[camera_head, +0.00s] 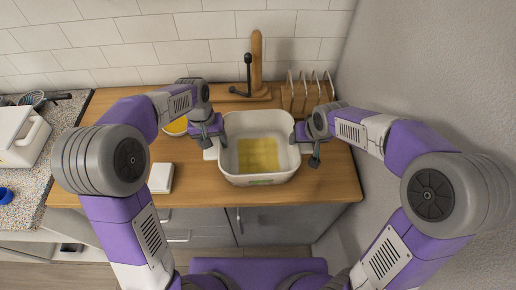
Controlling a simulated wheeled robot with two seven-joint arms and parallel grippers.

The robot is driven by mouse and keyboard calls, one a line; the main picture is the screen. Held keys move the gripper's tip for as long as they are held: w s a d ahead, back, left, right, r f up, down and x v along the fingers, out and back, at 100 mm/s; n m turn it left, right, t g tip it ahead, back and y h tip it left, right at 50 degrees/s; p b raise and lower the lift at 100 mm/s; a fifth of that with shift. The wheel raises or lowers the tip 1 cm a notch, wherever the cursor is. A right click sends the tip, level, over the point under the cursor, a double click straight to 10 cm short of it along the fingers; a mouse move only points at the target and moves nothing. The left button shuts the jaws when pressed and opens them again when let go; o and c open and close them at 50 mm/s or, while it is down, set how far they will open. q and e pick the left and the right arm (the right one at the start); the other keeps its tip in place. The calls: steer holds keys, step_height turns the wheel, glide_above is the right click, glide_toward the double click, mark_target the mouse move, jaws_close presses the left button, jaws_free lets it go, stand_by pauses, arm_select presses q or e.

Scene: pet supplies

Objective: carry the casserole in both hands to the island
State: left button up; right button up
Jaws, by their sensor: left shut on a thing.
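The casserole (234,171) is a white, deep, rounded-rectangular dish on the wooden counter, with a yellow patch showing on its inside bottom. My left gripper (212,146) is at its left side, shut on the casserole by the left handle. My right gripper (306,146) is at the right side, close against the rim. Its fingers are partly hidden by its own wrist, so I cannot tell whether it is open or shut. The island cannot be made out in this view.
A yellow bowl (176,127) stands behind my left forearm. A small white box (160,178) lies left of the casserole. A wall (400,70) closes the right side.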

arm_select(q)
jaws_close()
arm_select(e)
jaws_close()
arm_select(q)
steer(key=shift+w+r, duration=0.15)
arm_select(e)
steer(key=shift+w+r, duration=0.1)
steer(key=shift+r, duration=0.05)
